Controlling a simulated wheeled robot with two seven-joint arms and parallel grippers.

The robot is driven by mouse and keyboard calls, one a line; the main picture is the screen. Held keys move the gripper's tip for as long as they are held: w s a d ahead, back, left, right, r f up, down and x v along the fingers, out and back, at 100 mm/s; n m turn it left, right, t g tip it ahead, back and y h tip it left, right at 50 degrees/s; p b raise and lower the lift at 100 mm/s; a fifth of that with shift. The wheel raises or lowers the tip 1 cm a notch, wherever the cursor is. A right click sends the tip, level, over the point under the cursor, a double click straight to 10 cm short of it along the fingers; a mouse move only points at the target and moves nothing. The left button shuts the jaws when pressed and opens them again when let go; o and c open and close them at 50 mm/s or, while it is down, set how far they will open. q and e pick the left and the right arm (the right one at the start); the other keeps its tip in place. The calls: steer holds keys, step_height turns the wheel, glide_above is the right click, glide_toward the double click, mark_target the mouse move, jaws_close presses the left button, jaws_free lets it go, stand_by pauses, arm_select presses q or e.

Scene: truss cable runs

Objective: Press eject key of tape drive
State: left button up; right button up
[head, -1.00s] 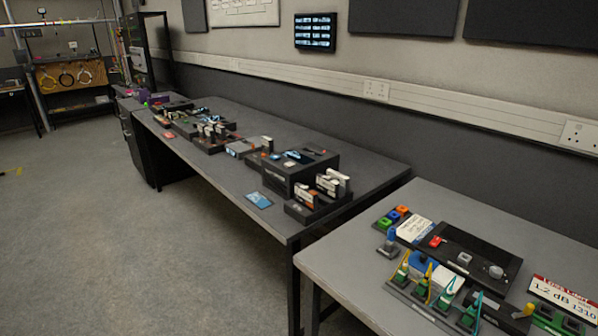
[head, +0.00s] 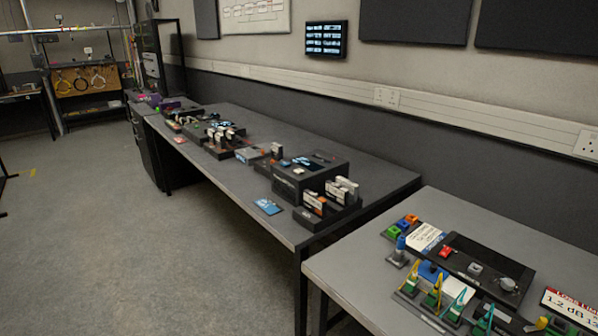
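A dark box-shaped unit (head: 296,186) stands near the front end of the long grey table in the head view. It looks like the tape drive, with a small light mark on its front face and blue and dark items on its top. I cannot make out an eject key at this distance. In front of it stands a black rack (head: 318,215) with several upright cartridges, and a blue card (head: 267,206) lies flat beside it. Neither of my grippers shows in the head view.
A nearer table (head: 340,268) at the right holds a black panel with coloured buttons (head: 472,268) and green and yellow connectors. More small devices (head: 222,137) line the long table's far part. A screen (head: 326,39) hangs on the wall. The floor (head: 120,230) at the left is clear.

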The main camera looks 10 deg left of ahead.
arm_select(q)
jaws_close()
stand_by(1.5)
